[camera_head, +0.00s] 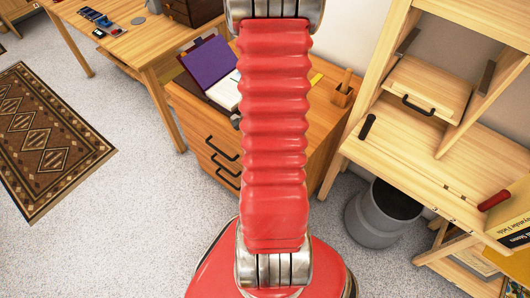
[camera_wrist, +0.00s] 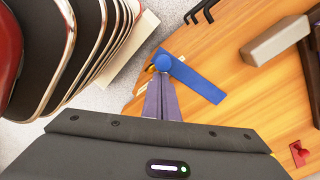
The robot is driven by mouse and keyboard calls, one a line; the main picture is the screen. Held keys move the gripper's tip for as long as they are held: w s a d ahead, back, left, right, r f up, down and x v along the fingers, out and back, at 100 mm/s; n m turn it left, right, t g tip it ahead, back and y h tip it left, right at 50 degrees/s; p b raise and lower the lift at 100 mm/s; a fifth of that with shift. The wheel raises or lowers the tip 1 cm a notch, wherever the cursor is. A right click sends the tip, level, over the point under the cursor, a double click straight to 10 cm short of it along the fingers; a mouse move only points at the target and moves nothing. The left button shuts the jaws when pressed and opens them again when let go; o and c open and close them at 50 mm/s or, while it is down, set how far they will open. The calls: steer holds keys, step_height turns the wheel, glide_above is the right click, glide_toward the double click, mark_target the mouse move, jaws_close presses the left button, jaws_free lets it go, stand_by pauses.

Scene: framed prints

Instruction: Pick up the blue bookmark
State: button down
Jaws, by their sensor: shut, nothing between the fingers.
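A blue strip (camera_wrist: 197,80), which looks like the blue bookmark, shows in the wrist view, slanting down to the right from a rounded blue end. Wooden surface shows around it. My gripper (camera_wrist: 162,78) points up from the bottom of the wrist view with its narrow purple-grey fingers shut together. The fingertips appear close to the rounded end; I cannot tell whether they touch. The gripper is not visible in the head view, where my red arm covers the middle. I cannot make out the bookmark there.
In the head view, a purple book (camera_head: 209,62) and white pages lie on a wooden drawer desk (camera_head: 190,99). A grey bin (camera_head: 374,222) and a wooden shelf unit (camera_head: 400,150) stand right. In the wrist view, a grey-brown block (camera_wrist: 275,40) and small red object (camera_wrist: 299,153) lie right.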

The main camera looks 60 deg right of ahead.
steer(key=s+d, duration=0.2)
steer(key=s, duration=0.1)
step_height(320, 180, up, 10)
stand_by(0.6)
steer(key=c, duration=2.5)
jaws_free()
steer(key=shift+w, duration=0.1)
